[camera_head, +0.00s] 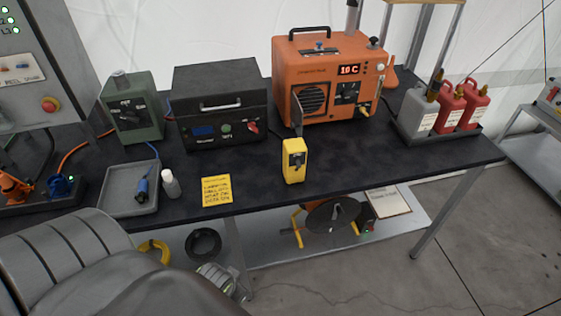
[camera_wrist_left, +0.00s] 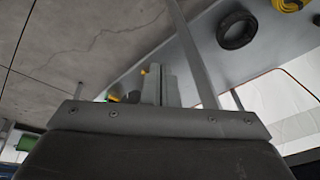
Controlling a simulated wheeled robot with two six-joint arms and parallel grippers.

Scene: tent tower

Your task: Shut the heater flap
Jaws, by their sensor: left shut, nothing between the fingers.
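The orange heater (camera_head: 340,65) stands at the back of the dark table, with its display reading 10 C. My left arm fills the lower left of the head view, low in front of the table and well away from the heater. My left gripper (camera_wrist_left: 160,85) shows in the left wrist view with its fingers together and empty. My right gripper is in neither view.
A yellow handheld device (camera_head: 294,160) stands upright in front of the heater. A black case (camera_head: 220,100) stands left of it, and a tray of cans (camera_head: 440,130) right. A yellow note (camera_head: 216,191) lies near the front edge. A lower shelf (camera_head: 270,250) holds a reel.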

